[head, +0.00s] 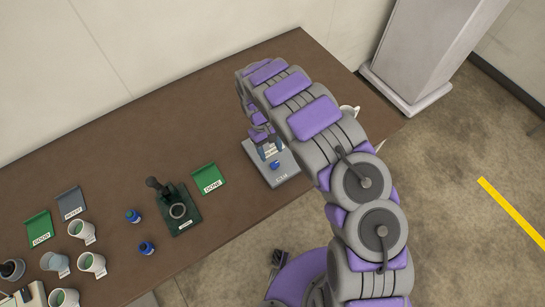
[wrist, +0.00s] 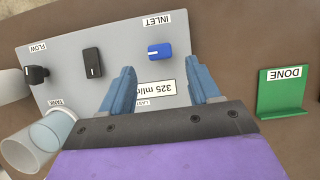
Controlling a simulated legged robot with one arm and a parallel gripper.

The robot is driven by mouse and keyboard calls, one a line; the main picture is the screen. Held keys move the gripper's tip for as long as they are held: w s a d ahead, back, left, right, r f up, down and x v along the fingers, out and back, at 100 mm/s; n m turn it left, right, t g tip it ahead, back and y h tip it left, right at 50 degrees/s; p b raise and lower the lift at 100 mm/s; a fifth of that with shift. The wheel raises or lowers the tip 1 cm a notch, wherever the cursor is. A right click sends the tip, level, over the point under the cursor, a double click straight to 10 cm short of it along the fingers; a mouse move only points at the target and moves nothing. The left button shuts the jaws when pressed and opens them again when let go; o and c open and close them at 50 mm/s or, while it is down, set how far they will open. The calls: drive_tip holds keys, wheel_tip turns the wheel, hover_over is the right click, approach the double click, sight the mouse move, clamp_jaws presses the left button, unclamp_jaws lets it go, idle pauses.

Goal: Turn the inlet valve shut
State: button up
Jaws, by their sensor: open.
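The inlet valve is a blue knob (wrist: 159,51) below the INLET label on a grey panel (wrist: 65,92) in the wrist view. The knob lies crosswise in that picture, with a small white mark at its left end. In the head view the blue knob (head: 275,165) shows on the panel (head: 253,156) at the table's right part. My gripper (wrist: 162,70) is open, with its two blue fingers apart and nothing between them. The fingertips point toward the knob, one to each side of it and short of it in the picture. In the head view my arm partly hides the panel.
A black knob (wrist: 92,62) and the FLOW knob (wrist: 37,75) sit left of the inlet knob. A green DONE tray (wrist: 283,95) is at right. Several cups and bottles occupy the table's left.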

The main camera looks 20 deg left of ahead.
drive_tip(key=v, duration=1.2)
drive_tip(key=shift+a+f, duration=0.1)
drive_tip(key=w+d+r+m+b, duration=0.15)
drive_tip(key=d+r+m, duration=0.25)
drive_tip(key=d+r, duration=0.75)
drive_tip(key=s+d+r+m+b, duration=0.1)
drive_tip(key=s+d+r, duration=0.15)
drive_tip(key=d, duration=0.45)
drive_tip(key=s+d+r+m+b, duration=0.1)
drive_tip(key=s+d+r+m, duration=0.1)
drive_tip(key=s+d, duration=0.3)
drive_tip(key=s+d+r+m+y+b, duration=0.2)
drive_tip(key=s+d, duration=0.6)
drive_tip(key=s, duration=0.5)
drive_tip(key=s+d+f+m+t+y+b, duration=0.1)
drive_tip(key=s+f, duration=0.2)
drive_tip(key=s, duration=0.9)
drive_tip(key=shift+s+b, duration=0.3)
drive_tip(key=shift+s, duration=0.1)
